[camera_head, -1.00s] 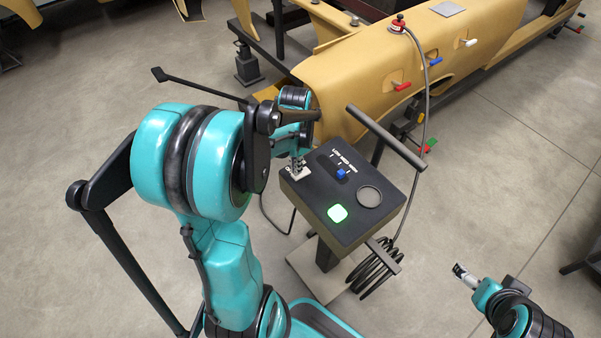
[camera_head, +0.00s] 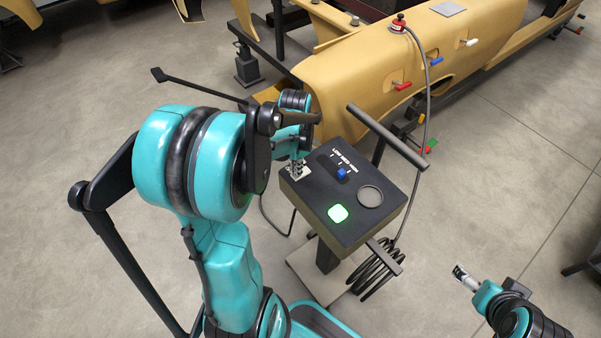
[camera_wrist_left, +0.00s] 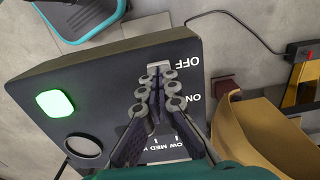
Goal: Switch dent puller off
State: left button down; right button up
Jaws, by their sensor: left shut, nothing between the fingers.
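The dent puller is a dark box (camera_head: 375,225) on a stand; its top also shows in the left wrist view (camera_wrist_left: 100,120). A square green lamp (camera_head: 338,213) on it is lit, also in the left wrist view (camera_wrist_left: 55,104). A pale switch plate (camera_head: 304,175) with OFF (camera_wrist_left: 187,62) and ON lettering lies at the box's corner. My left gripper (camera_wrist_left: 157,78) is shut and empty over this plate, its tips beside the OFF lettering. The fingers hide most of the switch, so its lever position cannot be told. My right gripper (camera_head: 462,273) hangs apart at lower right, too small to judge.
A blue slider knob (camera_head: 341,174) and a round recess (camera_head: 369,196) are on the box top. A black handle bar (camera_head: 385,137) rises behind it, and coiled cable (camera_head: 372,272) hangs at its side. A yellow car shell (camera_head: 375,75) stands behind.

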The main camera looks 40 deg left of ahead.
pick_arm(q)
jog(key=shift+f, duration=0.15)
jog(key=shift+r+p, duration=2.75)
jog(key=shift+r, duration=0.85)
jog(key=shift+d, duration=0.35)
jog(key=s+d+r+n+t+b, duration=0.1)
jog(key=s+d+t+b, duration=0.1)
jog(key=d, duration=0.6)
jog(key=s+d+r+n+t+b, duration=0.2)
jog(key=s+d+t+b, duration=0.1)
jog(key=d, duration=0.5)
jog(key=shift+s+d+r+t, duration=0.2)
jog(key=shift+s+t, duration=0.3)
jog(key=shift+t, duration=0.6)
